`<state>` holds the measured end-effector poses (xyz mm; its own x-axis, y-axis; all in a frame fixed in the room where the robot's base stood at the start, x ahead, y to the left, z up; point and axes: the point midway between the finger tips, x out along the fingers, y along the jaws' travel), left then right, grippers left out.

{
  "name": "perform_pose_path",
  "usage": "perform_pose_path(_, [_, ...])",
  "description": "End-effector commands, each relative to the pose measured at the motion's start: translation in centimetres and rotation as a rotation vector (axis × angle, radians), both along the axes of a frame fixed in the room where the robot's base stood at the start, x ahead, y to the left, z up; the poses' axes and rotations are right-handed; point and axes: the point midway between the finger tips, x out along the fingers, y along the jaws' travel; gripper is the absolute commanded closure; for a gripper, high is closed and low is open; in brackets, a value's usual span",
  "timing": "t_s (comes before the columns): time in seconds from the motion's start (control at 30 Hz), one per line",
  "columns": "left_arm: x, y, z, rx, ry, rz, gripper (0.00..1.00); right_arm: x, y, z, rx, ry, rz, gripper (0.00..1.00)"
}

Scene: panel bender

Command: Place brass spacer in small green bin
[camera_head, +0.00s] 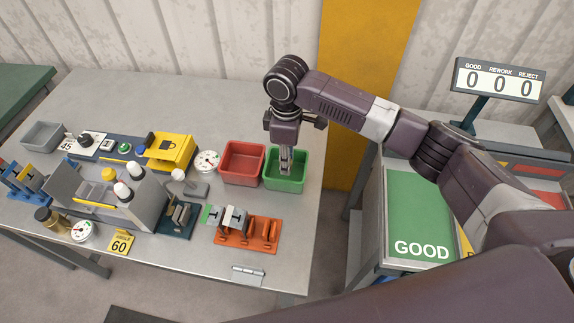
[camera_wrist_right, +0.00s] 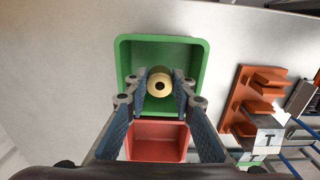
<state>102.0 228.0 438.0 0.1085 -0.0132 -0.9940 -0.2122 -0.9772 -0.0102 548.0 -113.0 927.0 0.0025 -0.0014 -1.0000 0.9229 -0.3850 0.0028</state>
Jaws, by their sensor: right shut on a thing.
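The small green bin (camera_head: 287,183) stands near the right edge of the table, beside a red bin. My right gripper (camera_head: 285,168) points straight down into the green bin. In the right wrist view the green bin (camera_wrist_right: 205,65) surrounds the fingertips, and my right gripper (camera_wrist_right: 159,86) is shut on the brass spacer (camera_wrist_right: 160,78), a round piece with a dark centre hole. The spacer is within the bin's outline; I cannot tell whether it touches the floor. In the head view the fingers and bin hide the spacer. My left gripper is not in view.
The red bin (camera_head: 243,163) stands directly left of the green one; it also shows in the wrist view (camera_wrist_right: 157,142). An orange rack (camera_head: 248,233) is in front of them. A dial gauge (camera_head: 206,160) and yellow box (camera_head: 171,151) stand left.

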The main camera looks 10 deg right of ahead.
Motion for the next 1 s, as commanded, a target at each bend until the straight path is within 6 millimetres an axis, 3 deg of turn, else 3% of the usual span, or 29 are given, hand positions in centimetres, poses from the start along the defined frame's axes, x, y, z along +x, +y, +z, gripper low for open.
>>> perform_pose_path(0.2, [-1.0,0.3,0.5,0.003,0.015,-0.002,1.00,-0.1,0.0,-3.0,0.000,0.002,0.000,1.00])
perform_pose_path(0.6, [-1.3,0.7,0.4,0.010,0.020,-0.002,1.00,-0.1,0.0,-3.6,-0.001,0.001,0.001,1.00])
perform_pose_path(0.63, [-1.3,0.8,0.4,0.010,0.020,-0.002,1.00,-0.1,0.0,-3.6,-0.001,0.001,0.001,0.76])
perform_pose_path(0.7, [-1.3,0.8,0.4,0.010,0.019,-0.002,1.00,-0.1,0.0,-3.6,-0.001,0.001,0.001,0.70])
perform_pose_path(1.0, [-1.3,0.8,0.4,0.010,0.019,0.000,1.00,0.0,0.0,-3.4,-0.001,0.000,0.001,0.70])
